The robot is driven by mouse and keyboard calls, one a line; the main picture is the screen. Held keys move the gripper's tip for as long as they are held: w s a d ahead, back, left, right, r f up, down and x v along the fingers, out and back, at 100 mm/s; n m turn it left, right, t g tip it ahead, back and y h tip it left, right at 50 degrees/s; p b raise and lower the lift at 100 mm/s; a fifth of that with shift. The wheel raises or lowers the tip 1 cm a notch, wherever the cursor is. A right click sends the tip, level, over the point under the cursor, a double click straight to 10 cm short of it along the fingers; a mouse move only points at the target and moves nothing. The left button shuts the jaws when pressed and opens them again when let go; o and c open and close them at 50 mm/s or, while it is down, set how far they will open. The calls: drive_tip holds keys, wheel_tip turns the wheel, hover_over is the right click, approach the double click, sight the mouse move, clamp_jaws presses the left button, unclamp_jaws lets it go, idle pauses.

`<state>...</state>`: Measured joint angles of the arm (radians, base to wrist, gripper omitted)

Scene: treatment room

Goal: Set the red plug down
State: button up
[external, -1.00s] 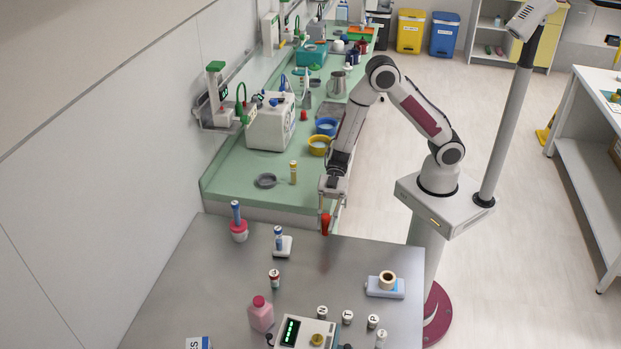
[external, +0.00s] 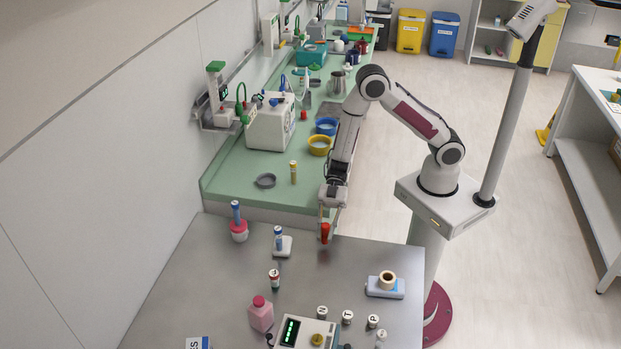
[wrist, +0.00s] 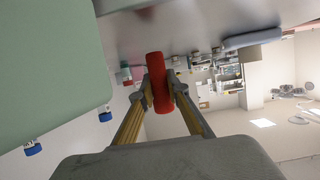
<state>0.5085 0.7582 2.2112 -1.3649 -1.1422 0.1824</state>
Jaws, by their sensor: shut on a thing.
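The red plug (external: 325,234) is held upright, hanging below my gripper (external: 324,218) near the back edge of the grey metal table (external: 225,290). In the wrist view the red plug (wrist: 158,84) is clamped between the two fingertips of my gripper (wrist: 160,92). The gripper is shut on it. The plug's lower end is close to the table's surface; I cannot tell whether it touches.
A blue-capped tube in a white holder (external: 282,244) stands left of the plug. A tape roll on a blue-white block (external: 386,287) lies to the front right. A small red-capped vial (external: 274,279) is at front left. The table between them is bare.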

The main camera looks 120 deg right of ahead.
drive_tip(key=shift+f, duration=1.05)
drive_tip(key=shift+f, duration=0.1)
drive_tip(key=o, duration=0.6)
drive_tip(key=shift+o, duration=0.2)
drive_tip(key=v, duration=1.2)
drive_tip(key=shift+w, duration=0.15)
